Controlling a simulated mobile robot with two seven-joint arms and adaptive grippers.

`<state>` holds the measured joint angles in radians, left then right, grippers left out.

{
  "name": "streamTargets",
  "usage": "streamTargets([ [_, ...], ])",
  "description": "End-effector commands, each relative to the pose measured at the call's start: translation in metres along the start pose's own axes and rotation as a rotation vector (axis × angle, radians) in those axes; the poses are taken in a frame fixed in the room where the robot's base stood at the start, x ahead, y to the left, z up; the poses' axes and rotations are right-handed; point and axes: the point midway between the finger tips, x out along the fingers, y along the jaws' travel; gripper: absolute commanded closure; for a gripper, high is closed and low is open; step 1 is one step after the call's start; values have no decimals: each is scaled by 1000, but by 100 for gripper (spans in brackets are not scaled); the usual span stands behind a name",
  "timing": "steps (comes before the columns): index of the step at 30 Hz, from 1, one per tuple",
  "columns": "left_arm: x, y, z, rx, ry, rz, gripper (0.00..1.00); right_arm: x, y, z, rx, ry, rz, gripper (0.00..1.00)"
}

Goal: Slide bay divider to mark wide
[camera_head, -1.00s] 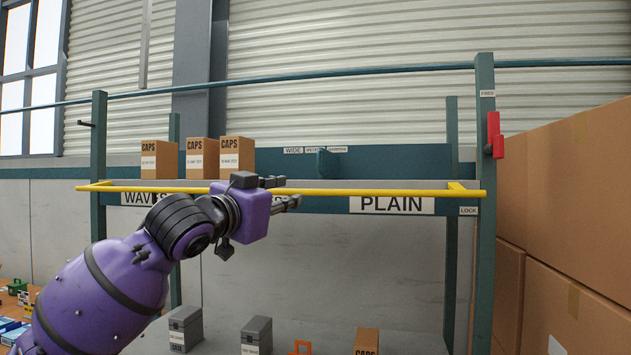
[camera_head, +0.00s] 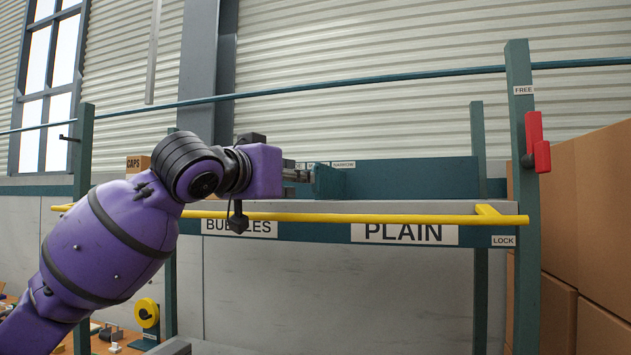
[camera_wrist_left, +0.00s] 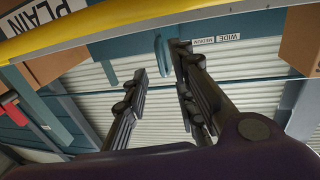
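The teal bay divider (camera_head: 328,181) stands on the shelf against the teal back board, near the NARROW label (camera_head: 343,164). In the left wrist view the divider (camera_wrist_left: 162,52) shows as a narrow teal piece by the fingertips. The WIDE label (camera_wrist_left: 230,38) is apart from it, beyond the MEDIUM label (camera_wrist_left: 203,41). My left gripper (camera_wrist_left: 160,64) is open, its two fingers spread with the divider at the gap between their tips. In the head view this gripper (camera_head: 300,176) is over the shelf, just left of the divider, partly hidden by my wrist. My right gripper is not in view.
A yellow bar (camera_head: 330,218) runs along the shelf front below my wrist. A red lever (camera_head: 536,143) points up on the right post, between the FREE and LOCK labels. A CAPS box (camera_head: 138,163) is behind my arm. Large cardboard boxes (camera_head: 590,190) stand at right.

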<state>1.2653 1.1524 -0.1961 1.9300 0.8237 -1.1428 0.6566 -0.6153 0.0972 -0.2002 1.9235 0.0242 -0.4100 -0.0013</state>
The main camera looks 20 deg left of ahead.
Motion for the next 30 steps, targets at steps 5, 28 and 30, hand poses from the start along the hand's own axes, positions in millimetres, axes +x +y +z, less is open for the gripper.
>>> streamTargets([
  [5,31,1,0,-3,-1,1,75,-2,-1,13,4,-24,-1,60],
  [28,62,0,0,1,0,0,100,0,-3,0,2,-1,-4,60],
  [30,62,1,0,1,0,1,100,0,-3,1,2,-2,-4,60],
])
